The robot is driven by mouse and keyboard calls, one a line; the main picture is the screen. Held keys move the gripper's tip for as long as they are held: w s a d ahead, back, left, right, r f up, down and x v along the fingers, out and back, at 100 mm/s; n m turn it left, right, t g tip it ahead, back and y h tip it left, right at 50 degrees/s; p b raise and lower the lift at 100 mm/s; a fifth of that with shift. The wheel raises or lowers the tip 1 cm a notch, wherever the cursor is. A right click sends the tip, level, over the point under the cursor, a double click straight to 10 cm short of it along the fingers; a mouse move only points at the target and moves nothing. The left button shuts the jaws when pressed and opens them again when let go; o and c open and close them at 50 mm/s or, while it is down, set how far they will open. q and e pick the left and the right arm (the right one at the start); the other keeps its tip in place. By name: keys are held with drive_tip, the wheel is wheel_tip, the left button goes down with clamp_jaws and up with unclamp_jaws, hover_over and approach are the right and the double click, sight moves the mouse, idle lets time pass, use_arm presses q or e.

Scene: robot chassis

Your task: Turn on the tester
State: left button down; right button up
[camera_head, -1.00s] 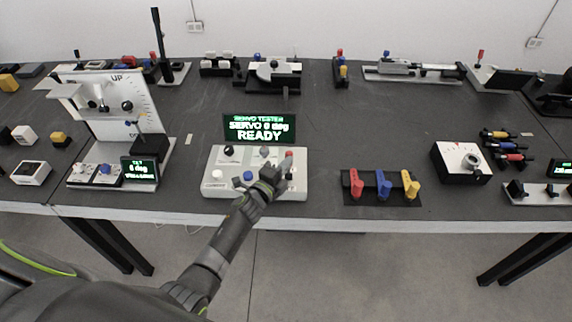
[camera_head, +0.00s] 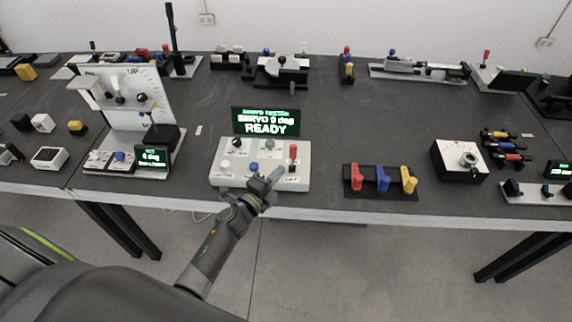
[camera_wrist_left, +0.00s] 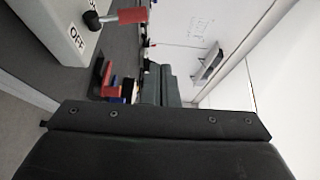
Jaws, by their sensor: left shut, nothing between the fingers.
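The servo tester is a white box (camera_head: 225,178) near the table's front edge. Its display (camera_head: 266,121) is lit green and white and reads "READY". The box carries white, black, blue and grey controls and, at its right end, a red-capped lever (camera_head: 293,154) standing up. In the left wrist view the red cap (camera_wrist_left: 131,15) and an "OFF" label (camera_wrist_left: 76,38) beside the lever show. My left gripper (camera_head: 277,174) is shut and empty, low over the box's front edge, left of and nearer than the red lever, apparently apart from it. My right gripper is out of view.
A rack with red, blue and yellow handles (camera_head: 383,179) stands to the right. A white dial box (camera_head: 448,163) is farther right. A tilt rig with its own small display (camera_head: 153,157) stands left. Table behind the tester's display is mostly clear.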

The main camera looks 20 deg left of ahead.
use_arm(q)
drive_tip(key=shift+s+a+r, duration=0.1)
drive_tip(key=shift+s+r, duration=0.1)
drive_tip(key=shift+s, duration=0.4)
drive_tip(key=shift+s+a+r, duration=0.1)
drive_tip(key=shift+s+r, duration=0.05)
drive_tip(key=shift+s, duration=0.4)
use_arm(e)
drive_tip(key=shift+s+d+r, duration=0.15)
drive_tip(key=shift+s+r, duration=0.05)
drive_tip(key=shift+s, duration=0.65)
use_arm(q)
drive_tip(key=shift+r, duration=0.1)
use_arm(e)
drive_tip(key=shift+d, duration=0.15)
